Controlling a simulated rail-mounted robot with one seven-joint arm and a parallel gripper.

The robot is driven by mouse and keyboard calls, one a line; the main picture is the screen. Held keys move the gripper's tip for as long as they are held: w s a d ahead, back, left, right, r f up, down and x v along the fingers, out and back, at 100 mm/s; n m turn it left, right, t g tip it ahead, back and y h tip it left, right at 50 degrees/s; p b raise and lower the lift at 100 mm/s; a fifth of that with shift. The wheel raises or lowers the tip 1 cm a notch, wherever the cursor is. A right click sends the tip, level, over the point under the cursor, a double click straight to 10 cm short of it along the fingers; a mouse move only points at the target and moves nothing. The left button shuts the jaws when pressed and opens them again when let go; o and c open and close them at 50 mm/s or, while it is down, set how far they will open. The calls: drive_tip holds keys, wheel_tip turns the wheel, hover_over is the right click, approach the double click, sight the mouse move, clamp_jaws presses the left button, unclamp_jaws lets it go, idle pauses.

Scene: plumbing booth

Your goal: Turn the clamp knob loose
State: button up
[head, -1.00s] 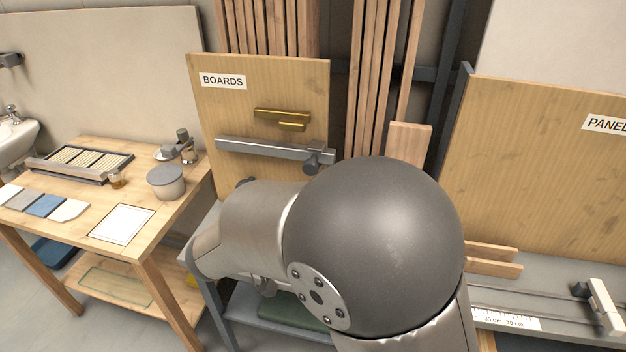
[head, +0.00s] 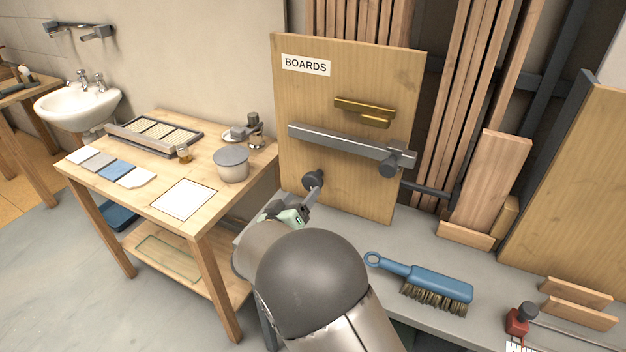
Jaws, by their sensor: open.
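A wooden board (head: 350,95) labelled BOARDS stands upright with a grey clamp bar (head: 335,138) across it. Another dark round knob (head: 314,180) shows low on the board's left side. My gripper (head: 306,200) is open close to this lower knob, in front of the board's lower left. Most of it is hidden behind my arm, and I cannot tell whether it touches the knob. A small red clamp (head: 517,321) with a black top stands at the lower right.
A blue brush (head: 425,284) lies on the grey bench (head: 375,248) right of my arm. A wooden table (head: 228,200) with a lidded pot (head: 231,164) stands to the left. Wooden blocks (head: 578,303) and a leaning plank (head: 490,185) are at the right.

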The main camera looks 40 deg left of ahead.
sight(310, 186)
drive_tip(key=w, duration=0.4)
drive_tip(key=w+a+p, duration=0.1)
drive_tip(key=w, duration=0.2)
drive_tip(key=c, duration=1)
